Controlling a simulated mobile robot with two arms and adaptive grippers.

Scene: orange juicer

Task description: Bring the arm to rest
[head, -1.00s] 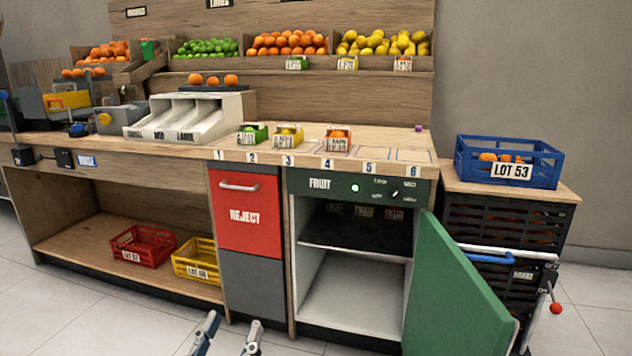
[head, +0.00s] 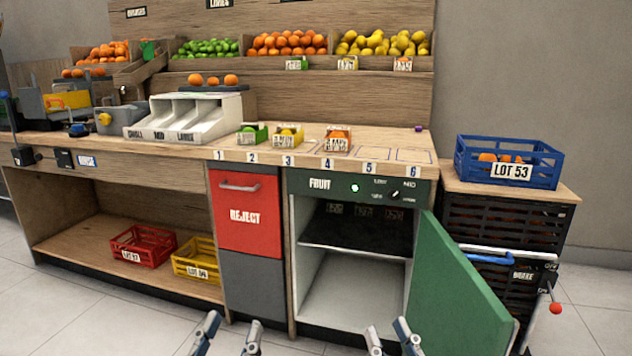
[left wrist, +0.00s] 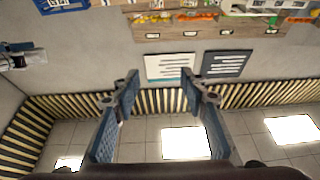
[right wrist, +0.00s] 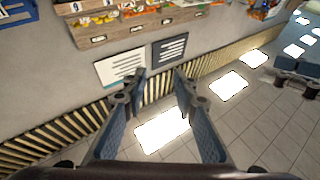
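My left gripper (head: 230,338) shows at the bottom edge of the head view, in front of the bench, with its two fingers apart. In the left wrist view its fingers (left wrist: 160,92) are spread with nothing between them. My right gripper (head: 390,338) shows at the bottom edge, in front of the open cabinet, fingers apart. In the right wrist view its fingers (right wrist: 156,92) are also spread and empty. Neither gripper touches anything. The rest of both arms is out of the head view.
The green cabinet door (head: 458,290) stands open close to my right gripper. The bench (head: 130,165) carries a white sorter (head: 190,118) and small fruit trays. A blue crate (head: 509,162) marked LOT 53 stands at right. Red (head: 142,243) and yellow (head: 196,258) crates sit below the bench.

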